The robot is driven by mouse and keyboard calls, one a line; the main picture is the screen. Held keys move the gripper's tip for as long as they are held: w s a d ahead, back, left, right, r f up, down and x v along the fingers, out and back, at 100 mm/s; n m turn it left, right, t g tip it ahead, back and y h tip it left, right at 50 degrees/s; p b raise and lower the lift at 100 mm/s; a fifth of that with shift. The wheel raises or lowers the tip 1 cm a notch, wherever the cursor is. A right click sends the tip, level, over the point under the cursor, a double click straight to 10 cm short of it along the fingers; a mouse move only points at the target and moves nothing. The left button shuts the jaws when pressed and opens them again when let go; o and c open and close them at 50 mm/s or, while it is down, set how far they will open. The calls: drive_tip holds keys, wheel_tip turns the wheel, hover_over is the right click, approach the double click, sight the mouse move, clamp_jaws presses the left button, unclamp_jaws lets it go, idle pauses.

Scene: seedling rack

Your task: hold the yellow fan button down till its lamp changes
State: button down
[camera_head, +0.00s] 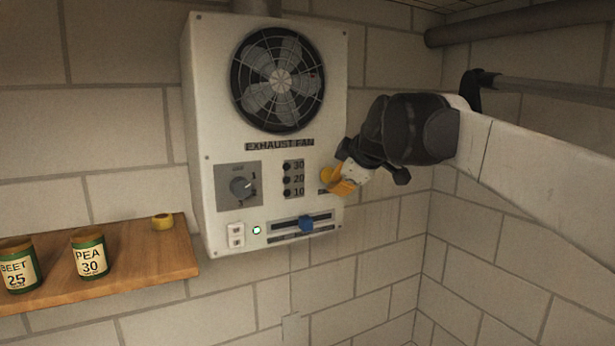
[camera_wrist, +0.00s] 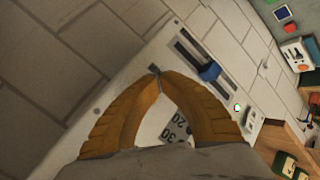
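The white exhaust fan box (camera_head: 222,130) hangs on the wall in the head view. A round yellow button (camera_head: 326,174) shows at its right side, partly covered by my gripper. My gripper (camera_head: 334,184) has its orange fingers at the button; I cannot tell whether they touch or press it. In the wrist view the fingertips of my gripper (camera_wrist: 155,71) meet, with nothing seen held between them, and the button is hidden. A small lamp (camera_head: 256,230) low on the box glows whitish green; it also shows in the wrist view (camera_wrist: 237,107).
The box also bears a grey dial (camera_head: 240,186), dark round spots marked 30, 20 and 10, and a blue slider (camera_head: 306,223) just below my gripper. A wooden shelf (camera_head: 150,262) with tins stands at left. A pipe (camera_head: 500,22) runs along the upper right.

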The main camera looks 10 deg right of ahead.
drive_tip(key=shift+s+d, duration=0.25)
drive_tip(key=shift+s, duration=0.55)
drive_tip(key=shift+s+d, duration=0.25)
drive_tip(key=shift+s, duration=0.55)
drive_tip(key=shift+s+d, duration=0.25)
drive_tip(key=shift+s, duration=0.55)
drive_tip(key=s+f+m+g+b, duration=0.1)
drive_tip(key=s+f+m+b, duration=0.3)
drive_tip(key=f, duration=1.9)
drive_tip(key=s+f+m+g+h+b, duration=0.1)
drive_tip(key=s+f+m+b, duration=0.4)
drive_tip(key=s+f+b, duration=0.9)
drive_tip(key=s+f+m+g+b, duration=0.1)
drive_tip(key=s+f+m+b, duration=0.3)
drive_tip(key=f+b, duration=1.8)
drive_tip(key=s+f, duration=0.5)
drive_tip(key=f, duration=0.5)
drive_tip(key=shift+s+a+f+m+h, duration=0.15)
drive_tip(key=shift+s+a+m+h, duration=0.15)
drive_tip(key=shift+s+h, duration=0.1)
